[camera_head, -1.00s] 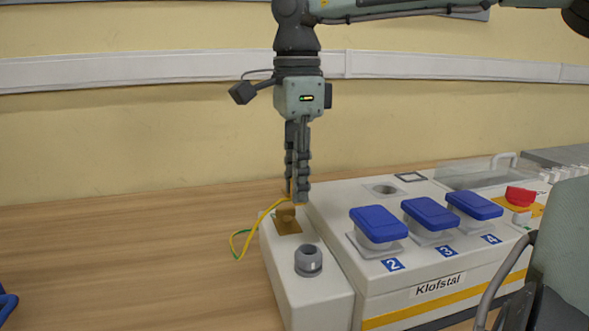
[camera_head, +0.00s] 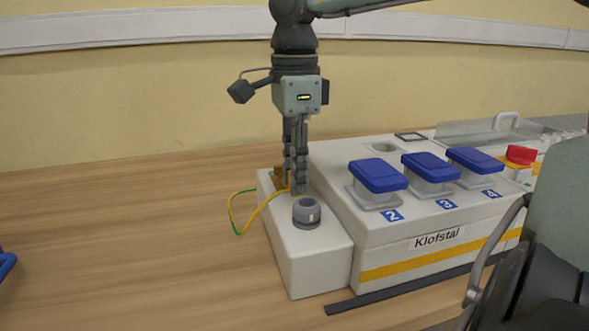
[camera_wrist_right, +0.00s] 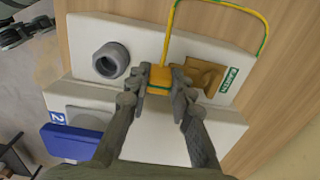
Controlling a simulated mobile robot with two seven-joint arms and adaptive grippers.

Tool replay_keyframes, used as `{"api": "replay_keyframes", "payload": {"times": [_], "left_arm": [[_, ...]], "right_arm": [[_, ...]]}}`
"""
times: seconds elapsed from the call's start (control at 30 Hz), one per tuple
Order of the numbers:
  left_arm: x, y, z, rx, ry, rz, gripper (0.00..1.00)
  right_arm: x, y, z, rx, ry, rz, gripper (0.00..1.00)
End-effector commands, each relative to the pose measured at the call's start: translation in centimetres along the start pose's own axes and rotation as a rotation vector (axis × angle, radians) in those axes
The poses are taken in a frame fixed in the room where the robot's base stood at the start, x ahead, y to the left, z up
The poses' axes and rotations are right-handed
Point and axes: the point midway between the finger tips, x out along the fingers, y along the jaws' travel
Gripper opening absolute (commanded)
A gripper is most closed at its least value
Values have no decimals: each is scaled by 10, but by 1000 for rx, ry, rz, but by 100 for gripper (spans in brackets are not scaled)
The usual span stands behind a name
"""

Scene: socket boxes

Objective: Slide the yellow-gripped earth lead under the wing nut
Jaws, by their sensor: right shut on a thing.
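My right gripper (camera_head: 297,190) points down over the narrow white box and is shut on the yellow grip (camera_wrist_right: 160,77) of the earth lead. The yellow-green lead (camera_head: 233,208) loops out to the left of the box. The brass earth terminal (camera_wrist_right: 204,75) lies just right of my fingers in the right wrist view, with a small gap to the grip. In the head view the brass (camera_head: 279,178) shows behind the fingers. The wing nut's shape and the lead's tip are not clear. My left gripper is not in view.
A grey round fitting (camera_head: 306,213) stands on the same box, close in front of my fingers. The larger white socket box (camera_head: 365,230) with several blue lids and a red knob (camera_head: 520,155) stands to the right.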

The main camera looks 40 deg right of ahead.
Motion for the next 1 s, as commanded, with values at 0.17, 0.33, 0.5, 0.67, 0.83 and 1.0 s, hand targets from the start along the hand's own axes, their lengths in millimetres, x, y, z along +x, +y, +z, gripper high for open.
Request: {"api": "replay_keyframes", "payload": {"times": [0.17,0.33,0.5,0.67,0.83,1.0], "left_arm": [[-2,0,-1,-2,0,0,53],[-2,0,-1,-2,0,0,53],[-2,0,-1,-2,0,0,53],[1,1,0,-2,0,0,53],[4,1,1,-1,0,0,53],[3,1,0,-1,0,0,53]], "right_arm": [[1,0,0,0,0,0,0],[1,0,0,0,0,0,0],[1,0,0,0,0,0,0],[5,0,1,-1,0,0,0],[8,0,3,-1,0,0,0],[7,0,3,-1,0,-1,0]]}}
